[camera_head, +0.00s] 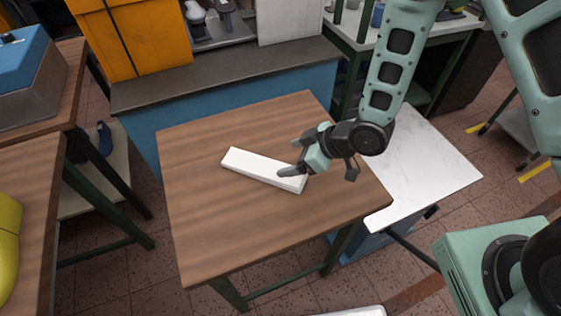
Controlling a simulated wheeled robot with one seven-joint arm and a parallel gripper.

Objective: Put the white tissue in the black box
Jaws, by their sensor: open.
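A long white block-like piece (250,167), which looks to be the white tissue, lies flat and slantwise on the brown wooden table (215,220). My gripper (292,163) is open at the right end of the white piece, with a finger over or beside that end. I cannot tell whether the finger touches it. Part of the right end is hidden behind the gripper. I see no black box that I can make out clearly in this view.
A white-topped low table (430,165) stands to the right, under my arm. A blue bench with a dark top (225,85) stands behind the wooden table. A blue and grey box (30,80) is at the left. The wooden table is otherwise bare.

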